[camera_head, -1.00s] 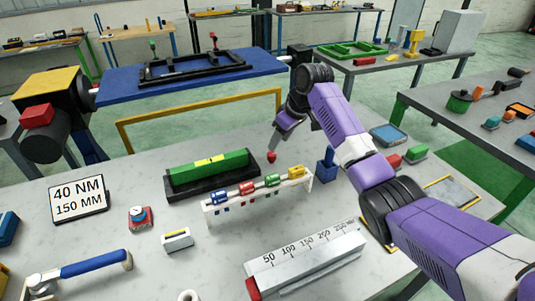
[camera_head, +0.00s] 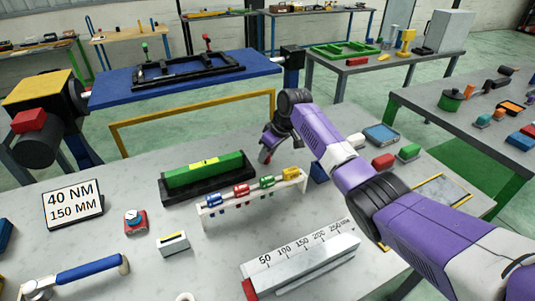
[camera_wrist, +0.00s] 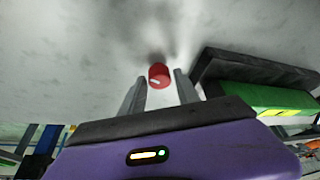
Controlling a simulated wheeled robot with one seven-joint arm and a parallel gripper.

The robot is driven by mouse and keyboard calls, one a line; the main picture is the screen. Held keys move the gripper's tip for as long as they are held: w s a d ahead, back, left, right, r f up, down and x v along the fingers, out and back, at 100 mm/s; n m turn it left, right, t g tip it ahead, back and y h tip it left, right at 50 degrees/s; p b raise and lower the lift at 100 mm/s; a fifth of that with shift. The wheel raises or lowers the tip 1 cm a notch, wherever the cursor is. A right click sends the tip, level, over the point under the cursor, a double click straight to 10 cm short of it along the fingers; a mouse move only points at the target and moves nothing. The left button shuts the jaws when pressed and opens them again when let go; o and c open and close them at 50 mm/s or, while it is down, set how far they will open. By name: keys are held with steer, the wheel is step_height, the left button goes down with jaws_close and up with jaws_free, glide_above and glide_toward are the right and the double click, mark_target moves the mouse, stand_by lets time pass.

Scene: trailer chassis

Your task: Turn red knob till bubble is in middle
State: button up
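The green level (camera_head: 228,168) with a yellow vial window (camera_head: 205,163) lies on a black base (camera_head: 176,197) in the middle of the table. The bubble is too small to place. The red knob (camera_head: 264,157) is just right of the level's far end. My gripper (camera_head: 267,151) reaches down at the knob and partly hides it. In the wrist view the red knob (camera_wrist: 158,76) lies between my two fingertips (camera_wrist: 159,80), which are apart, with small gaps showing on both sides. The level's green side (camera_wrist: 262,97) shows at the right there.
A white rack with coloured cylinders (camera_head: 253,199) stands close in front of the level and knob. A grey ruled block (camera_head: 305,263) lies nearer. A sign reading 40 NM, 150 MM (camera_head: 73,204) and a red gauge (camera_head: 135,221) stand left. A blue block (camera_head: 318,172) is right of my gripper.

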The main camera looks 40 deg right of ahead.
jaws_close()
steer(key=n+y+b, duration=0.1)
steer(key=n+b, duration=0.1)
steer(key=n, duration=0.1)
steer(key=shift+d+f, duration=0.15)
steer(key=shift+n+g+y+b, duration=0.3)
steer(key=shift+n+y+b, duration=0.1)
steer(key=shift+n+b, duration=0.4)
steer(key=shift+o, duration=2.1)
jaws_free()
steer(key=shift+r, duration=0.25)
steer(key=v, duration=0.7)
steer(key=shift+r, duration=0.25)
